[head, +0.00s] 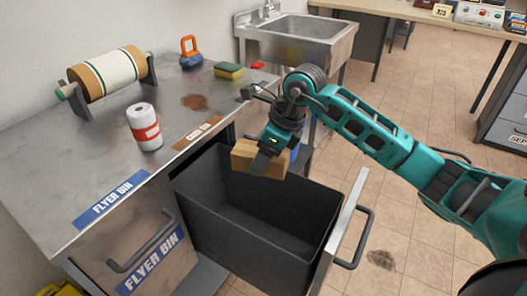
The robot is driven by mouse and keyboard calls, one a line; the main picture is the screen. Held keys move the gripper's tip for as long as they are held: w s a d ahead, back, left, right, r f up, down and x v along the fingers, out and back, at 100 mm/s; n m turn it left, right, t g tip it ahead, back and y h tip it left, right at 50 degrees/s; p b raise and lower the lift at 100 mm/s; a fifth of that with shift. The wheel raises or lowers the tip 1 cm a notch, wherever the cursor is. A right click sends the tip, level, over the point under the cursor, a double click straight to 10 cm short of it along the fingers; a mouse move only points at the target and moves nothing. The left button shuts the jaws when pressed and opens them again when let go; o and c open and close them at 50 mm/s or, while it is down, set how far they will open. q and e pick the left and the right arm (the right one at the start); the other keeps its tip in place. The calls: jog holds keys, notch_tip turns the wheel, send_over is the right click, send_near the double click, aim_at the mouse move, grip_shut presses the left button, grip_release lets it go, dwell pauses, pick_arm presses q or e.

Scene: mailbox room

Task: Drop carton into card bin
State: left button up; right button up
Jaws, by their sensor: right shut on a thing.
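The carton (246,156) is a small brown cardboard box. My right gripper (266,160) is shut on it and holds it in the air above the back part of an open dark grey bin (265,262). One dark finger covers part of the carton's near side. The bin sits in a pulled-out drawer and looks empty inside where I can see. A brown label (197,132) on the counter edge above this drawer is too small to read surely. My left gripper is not in view.
The counter (90,165) on the left carries a paper roll on a stand (108,77), a white and red can (144,127), a sponge (228,70) and an orange-blue lock-shaped object (190,52). The shut flyer bin drawer (150,245) is left. The drawer front (340,235) stands out over the floor.

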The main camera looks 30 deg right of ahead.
jog(key=o, duration=0.8)
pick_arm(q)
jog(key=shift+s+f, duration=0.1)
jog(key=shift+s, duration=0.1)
pick_arm(e)
jog(key=o, duration=0.3)
pick_arm(q)
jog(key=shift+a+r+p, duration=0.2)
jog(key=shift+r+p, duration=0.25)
jog(key=shift+p, duration=0.4)
pick_arm(e)
jog(key=v, duration=1.3)
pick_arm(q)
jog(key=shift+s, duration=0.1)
